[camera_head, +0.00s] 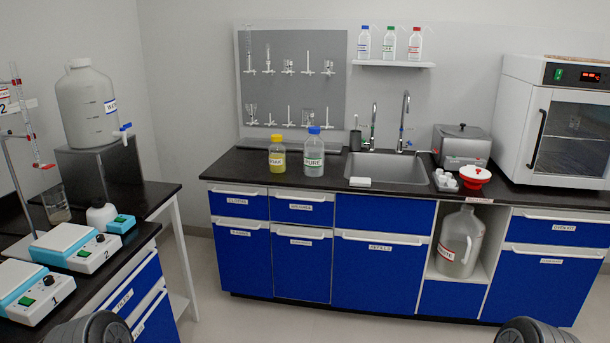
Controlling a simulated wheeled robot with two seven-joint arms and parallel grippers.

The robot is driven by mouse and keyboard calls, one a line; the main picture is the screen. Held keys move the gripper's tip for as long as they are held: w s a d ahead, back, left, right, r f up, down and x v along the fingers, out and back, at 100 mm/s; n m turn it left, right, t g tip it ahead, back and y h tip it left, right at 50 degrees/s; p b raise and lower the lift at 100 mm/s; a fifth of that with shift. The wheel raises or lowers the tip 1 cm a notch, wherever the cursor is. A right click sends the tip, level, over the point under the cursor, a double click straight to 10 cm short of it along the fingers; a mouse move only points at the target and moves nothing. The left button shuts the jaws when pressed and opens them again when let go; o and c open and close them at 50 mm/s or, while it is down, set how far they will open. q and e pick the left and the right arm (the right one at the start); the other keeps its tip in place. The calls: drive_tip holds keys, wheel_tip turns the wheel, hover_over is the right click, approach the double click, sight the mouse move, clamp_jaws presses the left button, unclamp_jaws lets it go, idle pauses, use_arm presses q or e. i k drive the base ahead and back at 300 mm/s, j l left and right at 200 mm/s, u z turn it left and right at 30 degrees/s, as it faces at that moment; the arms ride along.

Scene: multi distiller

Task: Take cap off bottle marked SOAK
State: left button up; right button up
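The bottle marked SOAK (277,157) stands upright on the black counter, left of the sink. It holds yellow liquid, and its yellow cap (277,138) is on its top. A clear bottle marked PURE (314,152) with a blue cap stands close to its right. Neither gripper shows in the head view. Only dark rounded parts of my arms show at the bottom left and bottom right edges, far from the bottles.
The counter (232,168) is clear left of the SOAK bottle. A drying rack (292,45) hangs behind. The sink (388,165) and a white block (360,182) are to the right. A side bench (150,200) with stirrers (75,245) and a carboy (85,105) stands at left.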

sight(277, 151)
drive_tip(key=i+z, duration=0.2)
drive_tip(key=i, duration=0.3)
drive_tip(key=i+j+z, duration=0.25)
drive_tip(key=i, duration=0.25)
drive_tip(key=i+j+z, duration=0.2)
drive_tip(key=i, duration=0.3)
drive_tip(key=i+j+z, duration=0.2)
drive_tip(key=i+j, duration=0.15)
drive_tip(key=i, duration=0.15)
